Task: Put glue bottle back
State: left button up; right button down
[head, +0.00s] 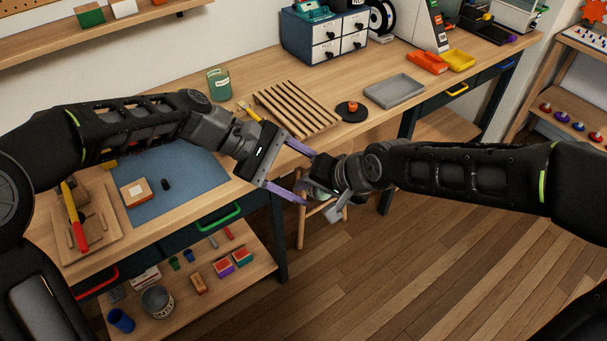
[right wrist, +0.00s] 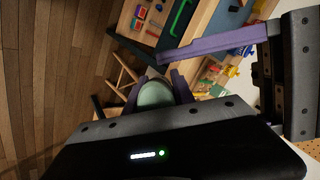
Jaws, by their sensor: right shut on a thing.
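My right gripper (right wrist: 156,88) is shut on a rounded pale green thing (right wrist: 155,94), which looks like the glue bottle; only its end shows, between the purple fingers. In the head view it is a small, mostly hidden patch in front of the table edge, held in the air. My left gripper (head: 309,176) is open, its two purple fingers wide apart and pointing at the right gripper. The held thing is close to the gap between them; I cannot tell whether they touch. A green jar (head: 219,84) stands at the back of the table.
The wooden workbench (head: 240,100) carries a slatted rack (head: 297,108), a grey tray (head: 394,90), a black disc with an orange knob (head: 352,111) and a blue mat (head: 185,170). A lower shelf (head: 190,308) holds tins and small boxes. A stool (head: 301,228) stands below the grippers.

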pick_arm(q)
jog(key=c, duration=1.4)
grip_shut()
pick_arm(e)
jog(key=c, duration=1)
grip_release()
jog(key=v, duration=1.2)
